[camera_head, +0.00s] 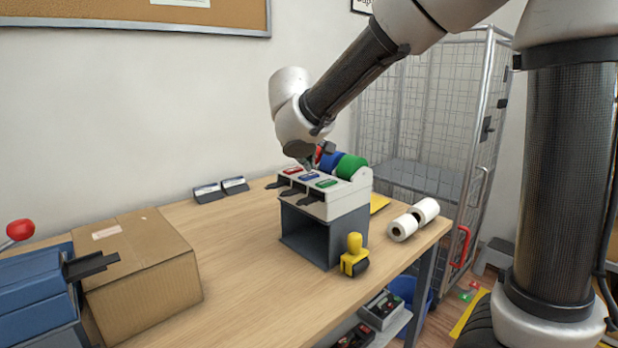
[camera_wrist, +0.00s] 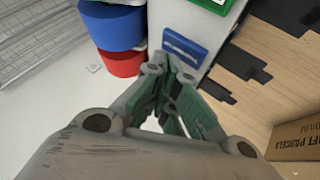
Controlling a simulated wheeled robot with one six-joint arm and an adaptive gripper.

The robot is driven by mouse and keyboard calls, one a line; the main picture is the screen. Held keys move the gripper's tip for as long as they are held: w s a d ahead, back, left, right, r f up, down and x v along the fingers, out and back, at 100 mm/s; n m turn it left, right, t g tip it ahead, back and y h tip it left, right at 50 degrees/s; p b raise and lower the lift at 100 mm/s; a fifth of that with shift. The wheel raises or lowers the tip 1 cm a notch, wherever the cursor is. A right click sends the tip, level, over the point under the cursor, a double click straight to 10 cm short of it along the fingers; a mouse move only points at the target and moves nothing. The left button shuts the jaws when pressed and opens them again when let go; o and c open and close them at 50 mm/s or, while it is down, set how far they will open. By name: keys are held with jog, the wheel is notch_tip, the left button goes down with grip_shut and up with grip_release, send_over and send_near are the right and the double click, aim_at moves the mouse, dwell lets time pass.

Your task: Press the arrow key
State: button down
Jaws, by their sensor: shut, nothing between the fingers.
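A white and grey dispenser (camera_head: 338,202) stands on the table, with red (camera_head: 293,171), blue (camera_head: 309,177) and green (camera_head: 326,183) panels on its sloped top. No arrow marking can be made out on any of them, so I cannot tell which one is the arrow key. My gripper (camera_head: 309,162) is shut and empty, pointing down over the back of the dispenser, near the red and blue panels. In the wrist view my gripper (camera_wrist: 168,78) is beside the blue panel (camera_wrist: 185,48) and hides the red panel. Contact cannot be told.
Blue (camera_head: 330,160) and green (camera_head: 351,167) rolls sit behind the panels. A yellow tape tool (camera_head: 354,257) stands in front of the dispenser, and white rolls (camera_head: 404,227) lie to its right. A cardboard box (camera_head: 140,275) is at left. The table between is clear.

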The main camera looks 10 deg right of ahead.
aim_at(305, 175)
jog(key=shift+f, duration=0.1)
jog(key=shift+f, duration=0.45)
dwell(0.4)
jog(key=shift+r, duration=0.6)
notch_tip(305, 175, up, 6)
dwell(0.5)
